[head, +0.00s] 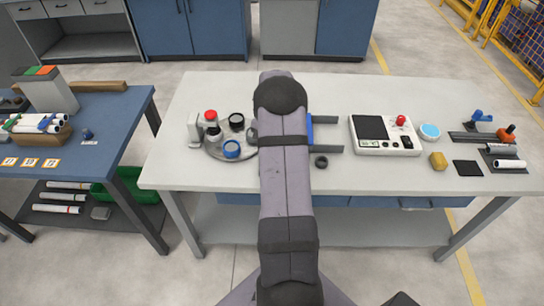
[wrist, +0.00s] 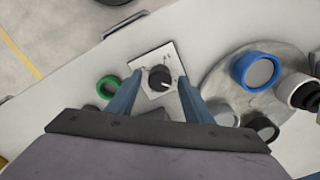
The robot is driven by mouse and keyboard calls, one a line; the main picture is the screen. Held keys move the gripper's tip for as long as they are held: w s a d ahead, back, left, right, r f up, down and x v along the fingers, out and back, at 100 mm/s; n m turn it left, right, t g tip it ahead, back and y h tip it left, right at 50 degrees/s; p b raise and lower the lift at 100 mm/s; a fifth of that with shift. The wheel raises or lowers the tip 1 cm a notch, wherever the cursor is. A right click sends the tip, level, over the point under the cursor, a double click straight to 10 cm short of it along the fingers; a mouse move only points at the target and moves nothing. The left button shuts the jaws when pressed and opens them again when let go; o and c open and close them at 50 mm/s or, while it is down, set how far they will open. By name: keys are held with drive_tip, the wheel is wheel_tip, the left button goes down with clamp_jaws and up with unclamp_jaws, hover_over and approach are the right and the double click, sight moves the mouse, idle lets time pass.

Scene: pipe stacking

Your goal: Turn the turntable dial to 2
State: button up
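The dial is a small black knob (wrist: 161,77) with a light pointer mark, on a square pale plate (wrist: 146,62) on the white table. Its printed marks are too small to read. My gripper (wrist: 160,84) is open, with its two blue fingers apart on either side of the knob in the picture. The fingers look empty, and I see no clear contact with the knob. The round grey turntable (wrist: 218,77) is right of the dial in the wrist view. It also shows in the head view (head: 213,152), where my arm hides the dial and most of the gripper.
A blue-rimmed cup (wrist: 256,71) and several other containers stand on the turntable. A green ring (wrist: 108,86) lies left of the dial.

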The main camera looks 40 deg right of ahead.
drive_tip(key=shift+r+b, duration=1)
drive_tip(key=shift+r, duration=2.65)
